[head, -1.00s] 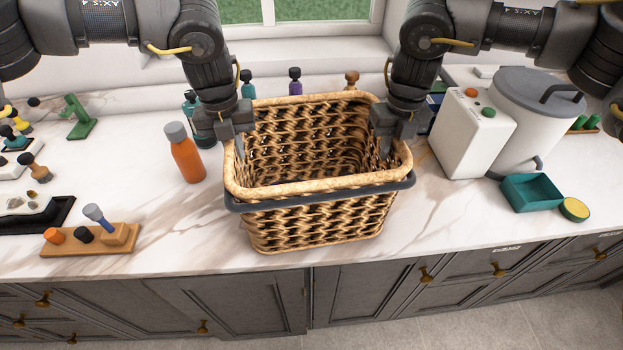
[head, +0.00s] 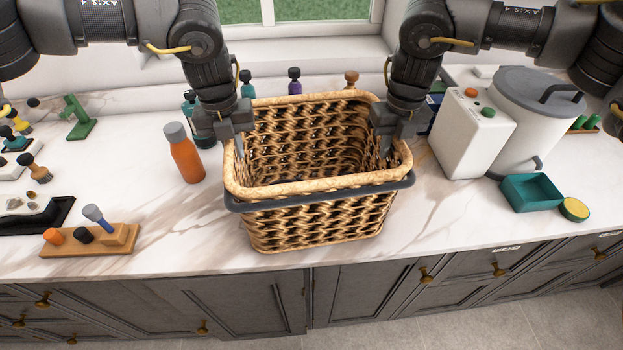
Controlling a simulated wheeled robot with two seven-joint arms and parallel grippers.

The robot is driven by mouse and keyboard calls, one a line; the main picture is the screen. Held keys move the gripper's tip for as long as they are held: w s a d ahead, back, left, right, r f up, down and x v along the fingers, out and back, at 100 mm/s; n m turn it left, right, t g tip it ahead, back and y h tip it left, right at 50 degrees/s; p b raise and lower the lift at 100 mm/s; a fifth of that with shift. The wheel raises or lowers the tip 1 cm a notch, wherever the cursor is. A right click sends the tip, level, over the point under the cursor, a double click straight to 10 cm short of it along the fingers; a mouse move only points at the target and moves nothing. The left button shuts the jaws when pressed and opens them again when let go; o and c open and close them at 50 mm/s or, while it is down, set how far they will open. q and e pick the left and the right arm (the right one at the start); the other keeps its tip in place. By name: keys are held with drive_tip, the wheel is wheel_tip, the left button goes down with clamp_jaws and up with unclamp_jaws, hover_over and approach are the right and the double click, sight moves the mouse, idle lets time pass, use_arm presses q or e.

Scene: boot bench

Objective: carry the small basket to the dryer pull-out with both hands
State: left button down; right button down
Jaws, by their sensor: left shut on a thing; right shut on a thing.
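The small basket (head: 318,220) is woven tan wicker with a dark band around its rim. It is in the middle of the head view, over the marble counter, upright, and looks empty. My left gripper (head: 239,150) is shut on the basket's left rim. My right gripper (head: 386,150) is shut on its right rim. The fingertips are partly inside the basket. I cannot tell whether the basket's bottom touches the counter. The white boxy unit (head: 468,135) with a green and an orange button stands to the right; I cannot tell whether it is the dryer. A teal open tray (head: 531,193) sits beside it.
An orange bottle (head: 185,155) stands just left of the basket. Several small bottles stand behind it near the window. A wooden block holder (head: 75,247) and a black tray (head: 38,214) lie at the left. A white lidded canister (head: 528,115) stands at the right. Counter (head: 440,220) right of the basket is clear.

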use_arm(q)
drive_tip(key=shift+r, duration=0.2)
use_arm(e)
drive_tip(key=shift+r, duration=0.2)
